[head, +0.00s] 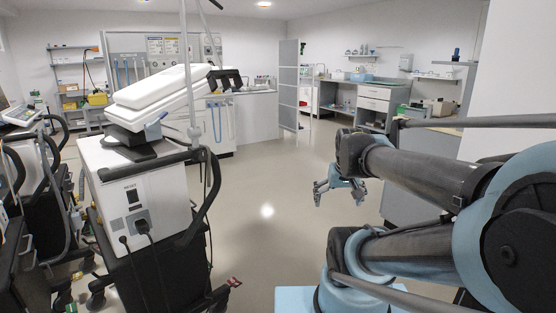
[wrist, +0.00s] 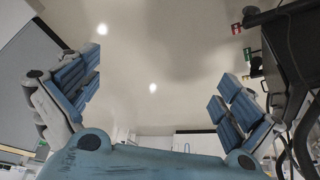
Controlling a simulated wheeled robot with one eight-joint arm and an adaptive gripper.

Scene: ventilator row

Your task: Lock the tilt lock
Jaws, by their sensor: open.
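A ventilator with a white tilted upper unit (head: 160,88) stands at the left in the head view, on a white cabinet (head: 140,190). A small blue-grey lever (head: 156,127) sits below the tilted unit by the dark mount (head: 143,150); it may be the tilt lock, but I cannot tell whether it is locked. My gripper (head: 340,193) is open and empty, pointing down over the floor, well to the right of the ventilator and apart from it. The wrist view shows its two blue-padded fingers (wrist: 155,90) spread wide, with only floor between them.
A black curved handle (head: 207,190) and a vertical pole (head: 188,75) stand close to the lever. More ventilators (head: 30,190) crowd the far left. Red-marked casters (head: 233,282) stick out at the cart's base. The floor (head: 268,225) between cart and arm is clear.

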